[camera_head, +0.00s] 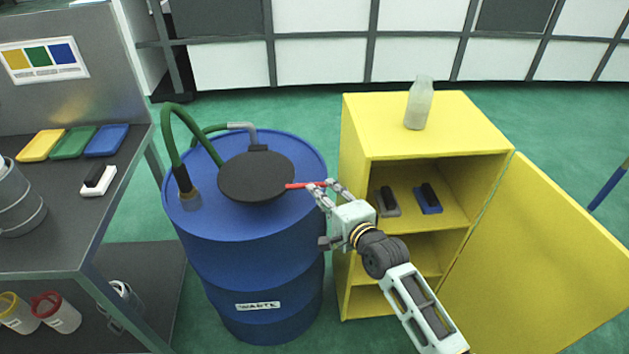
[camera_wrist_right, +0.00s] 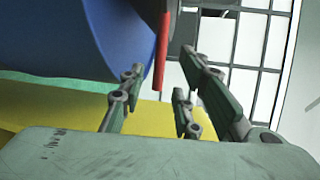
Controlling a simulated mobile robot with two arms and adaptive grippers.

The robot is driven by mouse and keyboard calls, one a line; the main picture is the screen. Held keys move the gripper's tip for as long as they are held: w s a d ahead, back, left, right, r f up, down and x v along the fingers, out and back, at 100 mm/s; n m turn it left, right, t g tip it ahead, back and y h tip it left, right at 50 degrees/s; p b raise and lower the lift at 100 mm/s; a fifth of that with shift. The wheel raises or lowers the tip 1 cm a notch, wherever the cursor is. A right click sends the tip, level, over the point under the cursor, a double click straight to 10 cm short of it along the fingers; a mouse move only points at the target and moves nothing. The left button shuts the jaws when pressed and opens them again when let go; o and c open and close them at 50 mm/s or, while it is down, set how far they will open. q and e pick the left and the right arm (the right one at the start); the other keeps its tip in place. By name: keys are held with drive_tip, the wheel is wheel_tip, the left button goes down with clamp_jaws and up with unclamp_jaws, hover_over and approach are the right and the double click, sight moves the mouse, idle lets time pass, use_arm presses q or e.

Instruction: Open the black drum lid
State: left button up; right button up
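The black drum lid (camera_head: 256,176) lies flat on top of the blue waste drum (camera_head: 262,285), its hinge at the back. A red handle (camera_head: 303,185) sticks out from the lid's right side. My right gripper (camera_head: 322,187) is at the handle's outer end, fingers apart. In the right wrist view the red handle (camera_wrist_right: 162,50) reaches down toward the gap between the open fingers (camera_wrist_right: 158,95); I cannot tell whether any finger touches it. The blue drum (camera_wrist_right: 50,40) fills the upper left there. My left gripper is not in view.
A yellow cabinet (camera_head: 355,140) with its door (camera_head: 545,250) open stands right of the drum, a clear bottle (camera_head: 419,103) on top. Green hoses (camera_head: 172,130) rise at the drum's left. A grey workbench (camera_head: 75,225) with coloured trays stands at left.

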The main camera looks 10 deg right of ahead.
drive_tip(key=x, duration=0.6)
drive_tip(key=shift+w+f, duration=0.1)
drive_tip(key=c, duration=0.6)
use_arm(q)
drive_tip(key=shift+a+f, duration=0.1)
use_arm(e)
clamp_jaws()
